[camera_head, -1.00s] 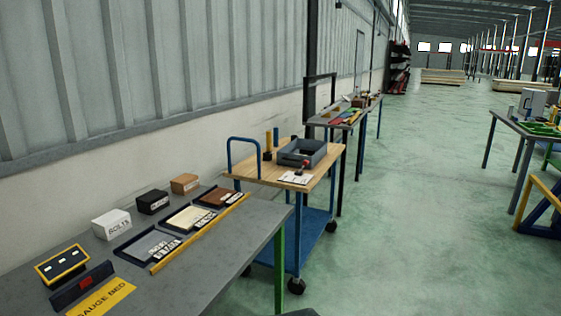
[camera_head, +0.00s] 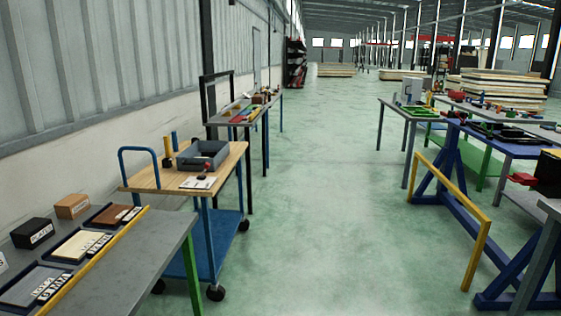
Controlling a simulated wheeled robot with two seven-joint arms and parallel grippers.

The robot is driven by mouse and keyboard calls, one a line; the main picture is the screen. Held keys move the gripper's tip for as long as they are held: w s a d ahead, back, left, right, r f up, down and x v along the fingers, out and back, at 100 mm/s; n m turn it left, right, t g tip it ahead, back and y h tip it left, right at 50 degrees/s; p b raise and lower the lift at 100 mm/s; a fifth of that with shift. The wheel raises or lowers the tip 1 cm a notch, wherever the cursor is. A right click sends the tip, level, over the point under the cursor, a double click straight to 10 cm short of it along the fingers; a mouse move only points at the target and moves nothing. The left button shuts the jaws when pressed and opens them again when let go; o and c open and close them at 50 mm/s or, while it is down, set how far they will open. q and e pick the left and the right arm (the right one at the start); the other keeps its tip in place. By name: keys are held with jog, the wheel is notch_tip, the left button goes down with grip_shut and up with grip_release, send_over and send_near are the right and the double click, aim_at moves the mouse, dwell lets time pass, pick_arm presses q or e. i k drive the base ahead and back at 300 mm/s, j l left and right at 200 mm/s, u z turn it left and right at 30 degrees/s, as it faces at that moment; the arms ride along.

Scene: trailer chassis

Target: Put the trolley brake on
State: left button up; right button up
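The trolley (camera_head: 150,180) stands left of centre, beyond the grey bench. It has a light wood top, blue legs, a blue push handle (camera_head: 122,152) at its left end and a blue lower shelf (camera_head: 228,232). Dark casters (camera_head: 215,293) show under its legs. On its top are a grey bin (camera_head: 203,155), a small red-topped part (camera_head: 207,168) at the bin's front, a white card (camera_head: 197,182) and a yellow cylinder (camera_head: 168,150). I cannot make out which part is the brake or its state. Neither of my grippers is in view.
A grey bench (camera_head: 150,243) with trays and boxes is at the near left. Another table (camera_head: 252,113) stands behind the trolley. A yellow rail (camera_head: 447,202) and blue stand (camera_head: 470,215) are on the right. The green floor (camera_head: 320,200) between is clear.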

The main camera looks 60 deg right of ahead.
aim_at(208, 164)
jog(key=z, duration=1.35)
jog(key=i+l, duration=3.15)
jog(key=i+u, duration=0.05)
